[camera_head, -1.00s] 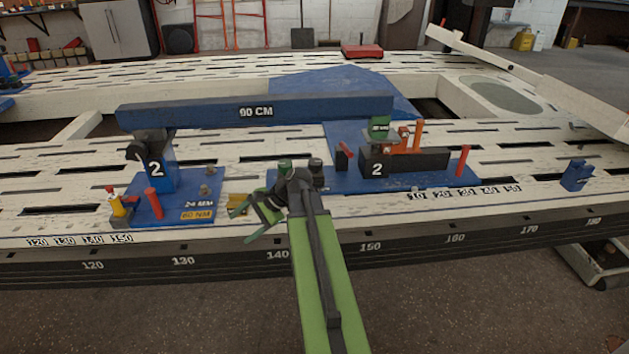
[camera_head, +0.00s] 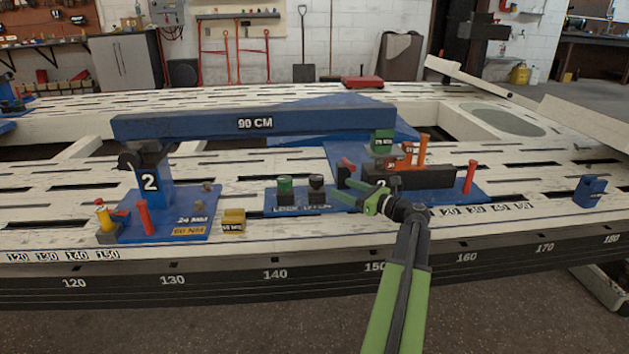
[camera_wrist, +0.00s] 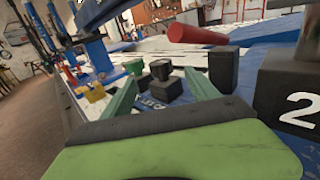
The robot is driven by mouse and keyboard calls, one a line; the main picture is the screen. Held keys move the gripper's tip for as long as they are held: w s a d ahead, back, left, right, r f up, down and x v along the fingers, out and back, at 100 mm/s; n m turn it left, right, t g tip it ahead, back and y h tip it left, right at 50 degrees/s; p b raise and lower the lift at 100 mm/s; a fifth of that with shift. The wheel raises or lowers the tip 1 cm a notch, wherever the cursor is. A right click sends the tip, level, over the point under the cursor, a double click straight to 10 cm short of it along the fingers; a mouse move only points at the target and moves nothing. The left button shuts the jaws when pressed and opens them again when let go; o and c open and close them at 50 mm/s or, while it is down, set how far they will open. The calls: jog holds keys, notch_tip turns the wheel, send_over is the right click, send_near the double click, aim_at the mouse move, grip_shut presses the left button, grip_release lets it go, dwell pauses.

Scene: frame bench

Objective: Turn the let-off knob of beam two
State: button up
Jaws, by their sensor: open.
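The black knob (camera_head: 316,184) stands on a small dark block on the blue base plate, beside a green-topped knob (camera_head: 285,187). The small labels in front are hard to read; one seems to say LOCK. The blue beam marked 90 CM (camera_head: 190,125) spans above, behind them. My gripper (camera_head: 352,198) is open and empty, to the right of the black knob and apart from it, pointing left. In the wrist view the black knob (camera_wrist: 160,70) shows ahead, between the open green fingers (camera_wrist: 161,84).
A black upright block (camera_wrist: 223,68) and a red cylinder (camera_wrist: 197,34) are close on the right in the wrist view. The dark block marked 2 (camera_head: 425,177) and a red post (camera_head: 470,177) stand right of my gripper. A yellow block (camera_head: 233,220) lies to the left.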

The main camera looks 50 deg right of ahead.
aim_at(322, 180)
jog(key=w, duration=0.8)
jog(key=w+a, duration=0.1)
jog(key=w, duration=0.3)
jog(key=shift+c, duration=0.3)
